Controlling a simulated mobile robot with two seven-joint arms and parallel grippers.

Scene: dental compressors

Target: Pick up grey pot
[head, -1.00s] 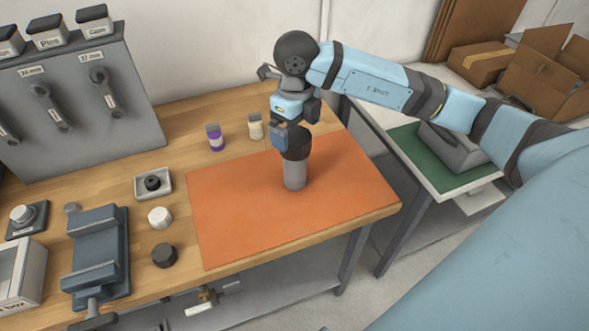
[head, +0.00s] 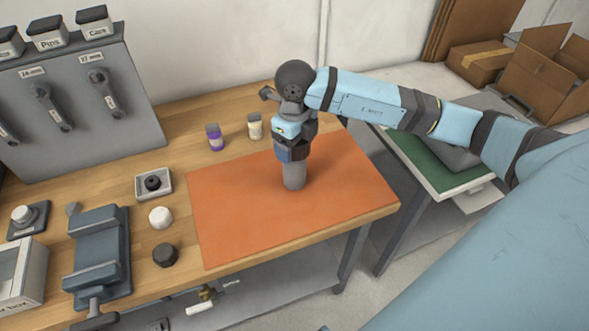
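The grey pot (head: 294,178) stands upright on the orange mat (head: 235,215). Its lower grey body shows, while its upper part is hidden by my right gripper. My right gripper (head: 294,157) points down over the top of the pot, with a blue-grey finger in front of the pot's upper part. The other finger is largely hidden, so I cannot tell whether the fingers are closed on the pot. My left gripper is not in view.
A purple-labelled bottle (head: 214,137) and a cream bottle (head: 255,126) stand behind the mat. Left of it are a white cap (head: 160,217), a dark cap (head: 165,255), a small tray (head: 166,193) and a vise (head: 100,255). Most of the mat is clear.

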